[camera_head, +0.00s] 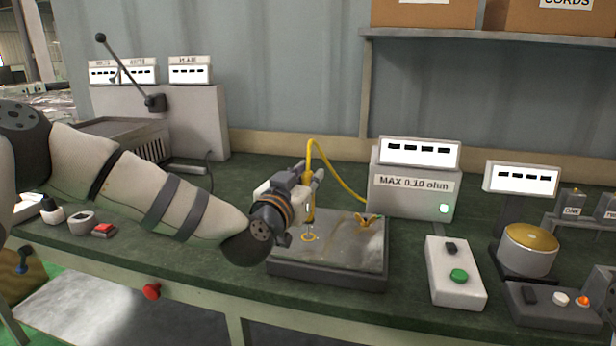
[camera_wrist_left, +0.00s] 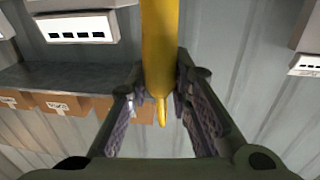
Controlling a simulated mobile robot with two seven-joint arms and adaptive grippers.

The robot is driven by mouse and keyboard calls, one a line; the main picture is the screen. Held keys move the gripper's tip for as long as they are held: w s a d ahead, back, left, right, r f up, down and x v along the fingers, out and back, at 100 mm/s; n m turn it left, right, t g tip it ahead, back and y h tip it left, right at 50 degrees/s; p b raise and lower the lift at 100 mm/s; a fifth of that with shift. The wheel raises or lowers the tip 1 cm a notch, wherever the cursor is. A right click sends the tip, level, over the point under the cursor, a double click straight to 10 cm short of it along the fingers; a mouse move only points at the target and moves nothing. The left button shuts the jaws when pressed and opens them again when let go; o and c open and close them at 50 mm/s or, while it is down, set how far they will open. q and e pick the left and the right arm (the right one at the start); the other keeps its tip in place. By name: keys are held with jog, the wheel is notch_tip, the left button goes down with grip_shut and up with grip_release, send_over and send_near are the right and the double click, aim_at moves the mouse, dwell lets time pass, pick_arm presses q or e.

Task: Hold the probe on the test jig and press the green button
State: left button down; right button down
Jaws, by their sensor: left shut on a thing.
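My left gripper (camera_head: 313,184) is shut on the yellow probe (camera_head: 310,212) above the test jig (camera_head: 345,275), a grey plate on a dark base. In the left wrist view the probe (camera_wrist_left: 160,45) lies between both fingers of my left gripper (camera_wrist_left: 165,95). The probe points down, with its thin tip at or just above a yellow ring (camera_head: 309,237) on the plate; I cannot tell whether it touches. The green button (camera_head: 458,275) is on a white control box (camera_head: 453,290) right of the jig. My right gripper is not in view.
A yellow cable (camera_head: 340,172) runs from the probe to the meter marked "MAX 0.10 ohm" (camera_head: 413,200), whose small light is green. A yellow clamp (camera_head: 368,221) sits on the jig's right side. A gold-topped cylinder (camera_head: 528,250) stands farther right. Bench space before the meter is narrow.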

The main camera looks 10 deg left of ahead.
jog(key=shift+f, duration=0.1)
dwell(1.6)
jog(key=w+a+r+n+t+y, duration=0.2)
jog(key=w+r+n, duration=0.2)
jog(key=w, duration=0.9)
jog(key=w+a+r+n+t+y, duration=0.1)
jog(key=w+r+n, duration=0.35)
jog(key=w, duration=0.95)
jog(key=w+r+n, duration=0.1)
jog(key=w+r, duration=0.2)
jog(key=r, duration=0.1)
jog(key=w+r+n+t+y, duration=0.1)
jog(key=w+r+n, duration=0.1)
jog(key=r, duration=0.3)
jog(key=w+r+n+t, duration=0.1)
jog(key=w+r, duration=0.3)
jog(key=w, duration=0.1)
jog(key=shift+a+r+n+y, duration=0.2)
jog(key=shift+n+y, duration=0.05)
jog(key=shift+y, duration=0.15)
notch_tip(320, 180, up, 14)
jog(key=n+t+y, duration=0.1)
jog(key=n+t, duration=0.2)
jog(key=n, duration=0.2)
send_over(458, 276)
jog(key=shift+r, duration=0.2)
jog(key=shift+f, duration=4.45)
